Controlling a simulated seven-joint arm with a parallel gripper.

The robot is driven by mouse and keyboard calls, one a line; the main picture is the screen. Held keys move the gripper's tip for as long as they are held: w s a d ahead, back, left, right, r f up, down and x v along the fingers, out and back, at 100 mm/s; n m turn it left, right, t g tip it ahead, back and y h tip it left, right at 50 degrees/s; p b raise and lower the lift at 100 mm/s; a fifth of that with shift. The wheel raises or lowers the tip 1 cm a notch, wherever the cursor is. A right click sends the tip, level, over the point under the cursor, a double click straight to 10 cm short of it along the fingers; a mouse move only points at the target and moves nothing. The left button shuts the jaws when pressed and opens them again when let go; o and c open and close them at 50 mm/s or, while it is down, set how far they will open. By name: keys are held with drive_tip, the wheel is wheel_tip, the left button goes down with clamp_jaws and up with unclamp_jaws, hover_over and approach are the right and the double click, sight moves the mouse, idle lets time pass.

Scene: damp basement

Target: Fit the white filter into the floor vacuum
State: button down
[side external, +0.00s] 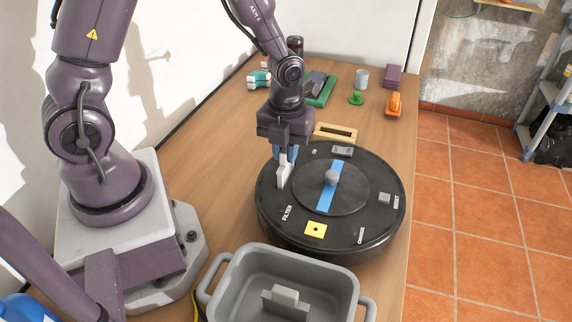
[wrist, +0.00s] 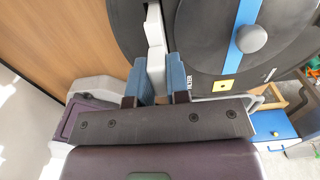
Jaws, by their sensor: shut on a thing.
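The floor vacuum (side external: 385,215) is a round black disc on the wooden table, with a blue strip and a grey knob on its raised centre. The white filter (side external: 283,176) is upright at the vacuum's left edge, near the FILTER label. My gripper (side external: 286,156) is shut on the filter from above, its blue fingers on either side. In the wrist view the filter (wrist: 156,62) shows between the blue fingers (wrist: 157,78), beside the vacuum's rim (wrist: 190,45). Its lower end is hidden, so I cannot tell whether it is seated in a slot.
A grey bin (side external: 237,290) with a light grey block (side external: 285,296) inside stands in front of the vacuum. A tan frame (side external: 335,132) lies behind it. An orange item (side external: 394,105), a green item (side external: 356,98) and a grey cup (side external: 362,78) are at the back.

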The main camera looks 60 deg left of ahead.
drive_tip(key=shift+f, duration=1.85)
drive_tip(key=shift+f, duration=0.15)
drive_tip(key=c, duration=1.1)
unclamp_jaws()
drive_tip(key=shift+w+d, duration=0.1)
